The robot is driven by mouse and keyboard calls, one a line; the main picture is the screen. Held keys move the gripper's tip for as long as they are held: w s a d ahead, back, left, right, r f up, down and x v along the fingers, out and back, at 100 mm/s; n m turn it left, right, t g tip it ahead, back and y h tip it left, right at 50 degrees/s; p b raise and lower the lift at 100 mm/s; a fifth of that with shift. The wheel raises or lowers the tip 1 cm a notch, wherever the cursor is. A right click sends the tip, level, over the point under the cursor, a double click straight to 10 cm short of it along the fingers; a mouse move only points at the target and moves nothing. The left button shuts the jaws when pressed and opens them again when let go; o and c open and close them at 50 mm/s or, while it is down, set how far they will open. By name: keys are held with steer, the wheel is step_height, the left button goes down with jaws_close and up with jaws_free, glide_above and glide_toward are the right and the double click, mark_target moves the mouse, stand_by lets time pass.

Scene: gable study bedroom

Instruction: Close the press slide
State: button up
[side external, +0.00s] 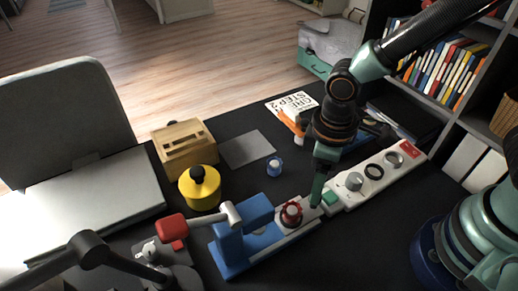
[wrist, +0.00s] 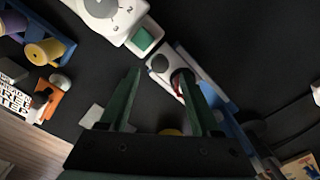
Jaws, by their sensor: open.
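A blue press (side external: 232,246) with a red-ended lever (side external: 172,228) stands on the dark desk, front centre. Its pale slide (side external: 312,215) sticks out to the right and carries a red knob (side external: 291,212). In the wrist view the slide's end (wrist: 160,66) shows a grey disc, and the red knob (wrist: 177,84) is partly hidden by the right finger. My gripper (side external: 317,204) is open and points down by the outer end of the slide, just right of the knob. In the wrist view, my gripper (wrist: 161,74) has nothing between its fingers; contact with the knob cannot be told.
A white control panel (side external: 342,200) with a green square and dials lies close right of the slide. A laptop (side external: 95,205) is at left.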

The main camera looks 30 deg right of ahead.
steer(key=shift+f, duration=1.75)
jaws_close()
steer(key=shift+r, duration=0.1)
